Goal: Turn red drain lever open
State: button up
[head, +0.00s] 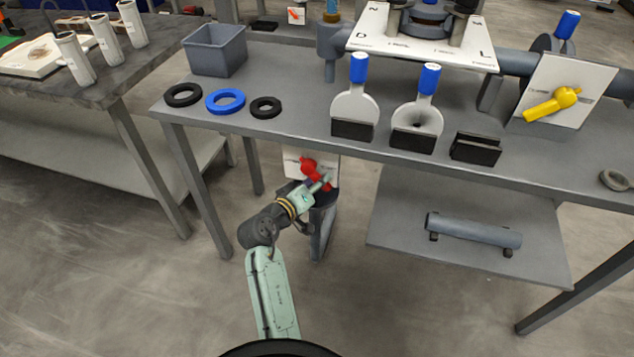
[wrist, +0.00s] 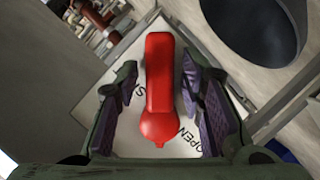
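The red drain lever (head: 309,168) is mounted on a white plate (head: 293,163) below the table's front edge. In the wrist view the red lever (wrist: 160,85) lies lengthwise between the two fingers of my gripper (wrist: 163,92). A gap shows between the lever and the finger pad on each side, so the gripper is open around it. The white plate (wrist: 190,105) carries the word OPEN near the lever's round end and other lettering, partly hidden, at the left. In the head view my gripper (head: 322,182) is at the lever and partly covers it.
A dark bucket (head: 322,225) stands under the lever, close to my gripper; its opening (wrist: 250,25) shows in the wrist view. The grey table (head: 290,125) is above the arm, with a leg (head: 195,185) to the left. A lower shelf (head: 400,215) is at right.

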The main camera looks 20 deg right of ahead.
grip_shut()
dwell(0.6)
